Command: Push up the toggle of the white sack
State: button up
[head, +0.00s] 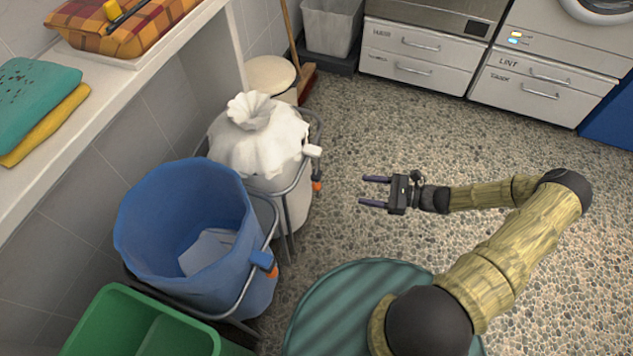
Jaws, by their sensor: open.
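The white sack (262,150) stands in a metal frame by the wall, its top gathered into a ruffled knot. Its white toggle (312,151) sticks out on the right side near the frame's upper rail. An orange piece (317,186) shows below the toggle; I cannot tell how the two are joined. My gripper (367,191) is open and empty over the speckled floor. Its two dark fingers point left toward the sack's frame, to the right of the toggle and apart from it.
A blue sack (140,234) with a blue toggle (262,259) and an orange piece stands nearer. A green bin (105,320) is at bottom left. A broom (291,40) and grey bin (331,28) stand behind. Floor around my gripper is clear.

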aim_at(321, 176)
jog(key=f, duration=0.1)
jog(key=w+f+m+t+b, duration=0.1)
jog(key=d+f+m+t, duration=0.1)
jog(key=shift+w+f+y, duration=0.1)
jog(key=shift+w+y, duration=0.1)
jog(key=shift+y, duration=0.1)
jog(key=shift+a, duration=0.1)
jog(key=b+x, duration=0.5)
jog(key=x, duration=1.2)
jog(key=shift+w, duration=0.2)
jog(key=shift+c, duration=0.2)
